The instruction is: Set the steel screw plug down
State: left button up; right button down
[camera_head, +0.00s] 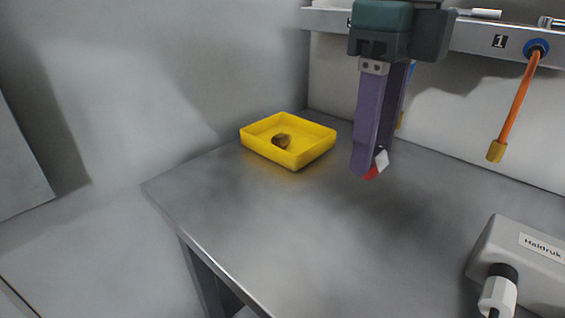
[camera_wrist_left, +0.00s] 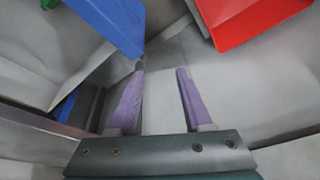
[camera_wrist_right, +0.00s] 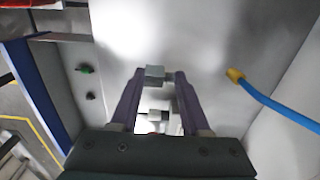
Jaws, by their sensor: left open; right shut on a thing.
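My right gripper (camera_head: 372,172) points down above the grey table (camera_head: 250,225), to the right of a yellow tray (camera_head: 299,159). It is shut on a small pale grey piece, which I take to be the steel screw plug (camera_head: 382,160), with a red part beside it at the fingertips. In the right wrist view the plug (camera_wrist_right: 155,74) shows as a grey block between the tips of my right gripper (camera_wrist_right: 160,78). The fingers hide part of it. My left gripper (camera_wrist_left: 160,72) is open and empty in the left wrist view, and not in the head view.
An orange hose (camera_head: 515,107) hangs at the right, above a grey labelled device (camera_head: 528,262). A blue hose (camera_wrist_right: 280,105) shows in the right wrist view. Blue (camera_wrist_left: 112,22) and red (camera_wrist_left: 250,18) bins are near my left gripper.

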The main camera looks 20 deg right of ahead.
aim_at(353, 240)
notch_tip(353, 240, down, 11)
jog(key=shift+r, duration=0.1)
jog(key=shift+b, duration=0.35)
jog(key=shift+c, duration=1.9)
grip_release()
jog(key=shift+f, duration=0.2)
notch_tip(353, 240, up, 12)
jog(key=shift+r, duration=0.2)
